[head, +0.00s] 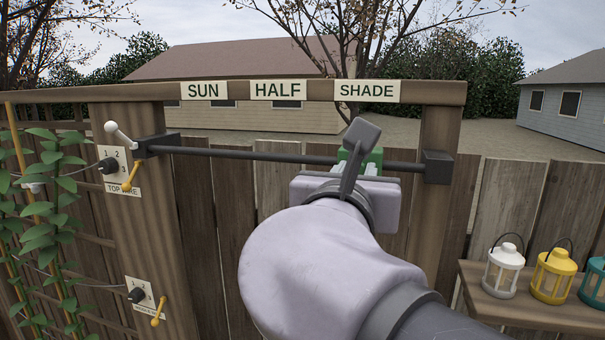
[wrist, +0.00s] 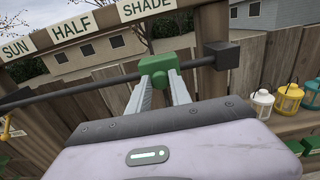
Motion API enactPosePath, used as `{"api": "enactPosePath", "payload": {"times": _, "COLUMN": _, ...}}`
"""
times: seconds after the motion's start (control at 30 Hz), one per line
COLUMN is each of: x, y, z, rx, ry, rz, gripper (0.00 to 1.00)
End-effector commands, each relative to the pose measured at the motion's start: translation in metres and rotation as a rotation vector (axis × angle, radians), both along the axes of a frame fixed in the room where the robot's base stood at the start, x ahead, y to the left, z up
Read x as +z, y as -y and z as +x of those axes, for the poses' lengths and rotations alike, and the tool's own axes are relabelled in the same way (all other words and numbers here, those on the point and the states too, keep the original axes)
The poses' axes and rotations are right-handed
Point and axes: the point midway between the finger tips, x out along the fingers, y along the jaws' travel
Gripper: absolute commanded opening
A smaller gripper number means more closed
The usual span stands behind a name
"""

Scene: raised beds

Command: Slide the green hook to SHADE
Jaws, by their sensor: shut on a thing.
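The green hook (head: 376,157) sits on a dark horizontal rail (head: 260,156), partly hidden behind my wrist in the head view. It appears below the SHADE sign (head: 367,91), right of the HALF sign (head: 276,90) and the SUN sign (head: 207,91). In the wrist view the green hook (wrist: 158,62) is clear, with bare rail on its left and a short stretch to the dark end block (wrist: 222,54) on its right. My gripper (wrist: 164,82) is shut on the hook's lower part.
A wooden post with a numbered dial plate (head: 114,165) and yellow levers stands at left beside a leafy plant (head: 45,200). A shelf (head: 530,308) with white, yellow and teal lanterns is at right. A plank fence stands behind the rail.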

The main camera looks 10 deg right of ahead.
Motion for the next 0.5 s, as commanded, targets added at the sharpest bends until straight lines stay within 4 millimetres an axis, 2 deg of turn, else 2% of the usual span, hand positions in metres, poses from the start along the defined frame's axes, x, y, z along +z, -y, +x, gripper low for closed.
{"api": "enactPosePath", "payload": {"times": 0.23, "x": 0.0002, "y": 0.0007, "z": -0.0003, "rx": -0.002, "ry": 0.0, "rz": 0.001, "gripper": 0.0}}
{"api": "enactPosePath", "payload": {"times": 0.27, "x": 0.0002, "y": 0.0007, "z": -0.0003, "rx": -0.002, "ry": 0.0, "rz": 0.001, "gripper": 0.27}}
{"api": "enactPosePath", "payload": {"times": 0.33, "x": 0.0002, "y": 0.0006, "z": -0.0003, "rx": -0.002, "ry": 0.0, "rz": 0.001, "gripper": 0.41}}
{"api": "enactPosePath", "payload": {"times": 0.37, "x": 0.0001, "y": 0.0006, "z": -0.0003, "rx": -0.002, "ry": 0.0, "rz": 0.001, "gripper": 0.46}}
{"api": "enactPosePath", "payload": {"times": 0.5, "x": 0.0, "y": 0.0004, "z": -0.0002, "rx": -0.001, "ry": 0.0, "rz": 0.0, "gripper": 0.46}}
